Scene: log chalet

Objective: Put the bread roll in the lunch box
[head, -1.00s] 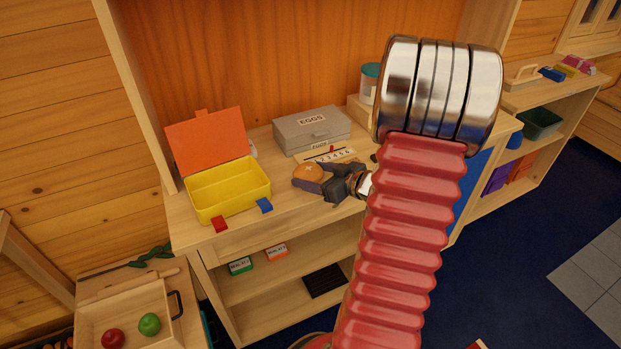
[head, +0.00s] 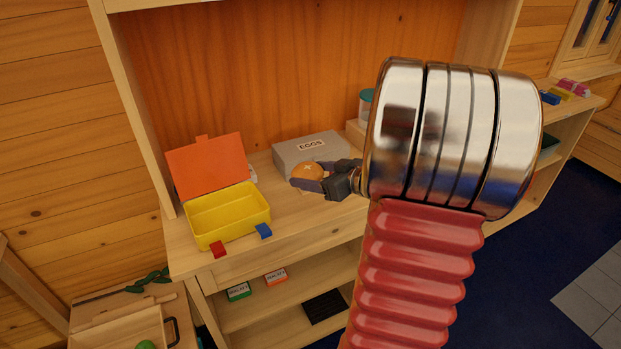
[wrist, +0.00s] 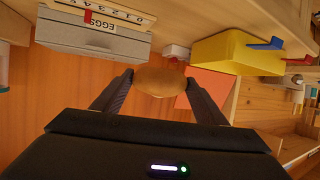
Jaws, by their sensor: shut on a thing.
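The bread roll (head: 308,172) is round and golden brown with a pale cross on top. My gripper (head: 312,180) is shut on it and holds it in front of the egg box, to the right of the lunch box. In the wrist view the roll (wrist: 160,81) sits between the two dark fingertips (wrist: 158,84). The lunch box (head: 233,229) is yellow, with its orange lid (head: 207,165) standing open at the back and a red and a blue latch hanging at the front. Its visible inside is empty. It also shows in the wrist view (wrist: 225,52).
A grey egg box (head: 290,153) stands behind the roll. A jar with a teal lid (head: 366,100) is at the back right, partly hidden by my arm. The counter (head: 305,236) is clear between the lunch box and my arm. Shelves below hold small boxes (head: 276,276).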

